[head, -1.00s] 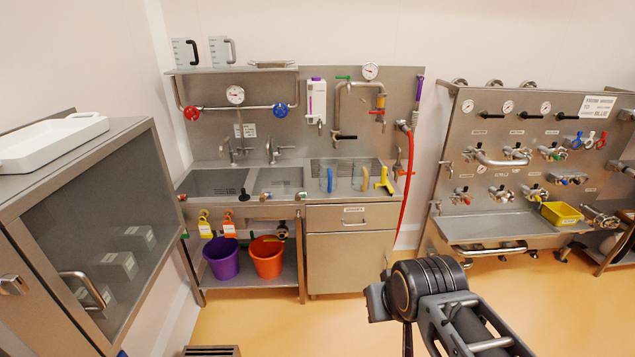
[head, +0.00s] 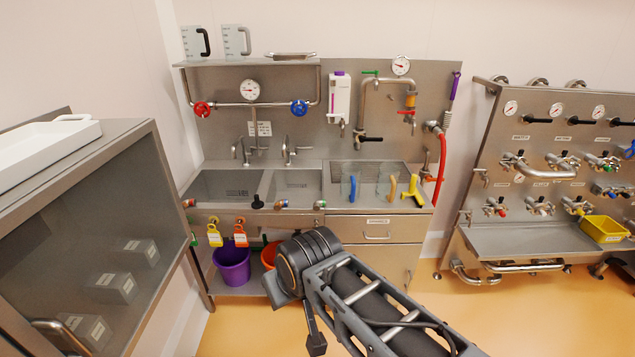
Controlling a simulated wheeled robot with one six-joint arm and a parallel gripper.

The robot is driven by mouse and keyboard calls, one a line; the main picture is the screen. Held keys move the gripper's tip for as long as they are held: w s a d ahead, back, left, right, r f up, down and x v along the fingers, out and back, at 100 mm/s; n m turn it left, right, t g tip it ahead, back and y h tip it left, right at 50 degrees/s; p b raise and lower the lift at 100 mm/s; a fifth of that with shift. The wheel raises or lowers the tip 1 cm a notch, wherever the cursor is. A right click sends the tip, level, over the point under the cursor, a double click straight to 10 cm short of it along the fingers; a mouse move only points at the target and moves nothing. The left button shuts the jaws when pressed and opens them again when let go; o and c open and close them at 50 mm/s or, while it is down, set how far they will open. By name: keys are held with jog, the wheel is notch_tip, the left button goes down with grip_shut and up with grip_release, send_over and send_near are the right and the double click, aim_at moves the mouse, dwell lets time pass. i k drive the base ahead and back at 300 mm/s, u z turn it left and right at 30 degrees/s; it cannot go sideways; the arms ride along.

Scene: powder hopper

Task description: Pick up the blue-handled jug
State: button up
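The blue-handled jug (head: 352,187) stands on the right part of the steel sink counter, in the head view. Its body is clear and its blue upright handle faces me. Another clear jug with a tan handle (head: 391,188) stands just right of it. My arm reaches in from the lower right, its dark round joint in front of the counter's lower front, below and left of the blue-handled jug. Nothing of my arm touches the jug.
A yellow tool (head: 412,190) stands right of the jugs. Two sink basins (head: 235,186) lie left. A white dispenser (head: 339,98) and a pipe with a tap (head: 372,138) hang behind. A purple bucket (head: 232,266) stands below. A steel cabinet (head: 95,235) is at the left.

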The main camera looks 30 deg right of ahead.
aim_at(351, 175)
jog(key=z, duration=0.1)
jog(key=i, duration=0.8)
jog(key=z, duration=0.8)
jog(key=i, duration=0.5)
jog(key=z, duration=0.4)
